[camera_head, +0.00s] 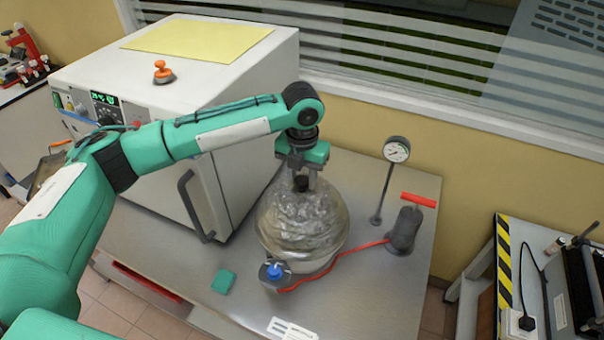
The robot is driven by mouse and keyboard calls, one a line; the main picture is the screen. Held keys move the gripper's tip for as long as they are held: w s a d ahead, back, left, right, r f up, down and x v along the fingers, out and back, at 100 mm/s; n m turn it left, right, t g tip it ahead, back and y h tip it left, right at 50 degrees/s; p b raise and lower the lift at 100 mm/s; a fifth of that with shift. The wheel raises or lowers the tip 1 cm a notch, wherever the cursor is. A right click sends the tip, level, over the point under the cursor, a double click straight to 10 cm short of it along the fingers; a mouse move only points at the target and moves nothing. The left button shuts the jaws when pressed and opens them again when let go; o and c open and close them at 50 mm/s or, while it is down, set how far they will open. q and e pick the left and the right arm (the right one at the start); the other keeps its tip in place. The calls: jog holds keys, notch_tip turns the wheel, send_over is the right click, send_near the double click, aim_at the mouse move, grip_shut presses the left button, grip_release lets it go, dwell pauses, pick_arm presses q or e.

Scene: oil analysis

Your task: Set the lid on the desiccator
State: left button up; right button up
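The clear glass desiccator lid (303,217) is a dome with a dark knob on top. It is over the pale desiccator base (318,266) on the steel table. I cannot tell whether the rims touch all round. My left gripper (302,180) points down from above, with its fingers at the knob; it appears shut on it. The fingertips are small and partly hidden. My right gripper is not in view.
A white oven (165,110) stands close on the left. A pressure gauge on a stand (396,152) and a dark pump (404,232) with a red hose are at the right. A blue-capped part (274,271) and a green block (223,281) are in front on the steel table (375,290).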

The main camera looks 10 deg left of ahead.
pick_arm(q)
jog(key=o, duration=0.4)
jog(key=shift+r, duration=0.35)
notch_tip(320, 180, up, 13)
jog(key=b, duration=0.4)
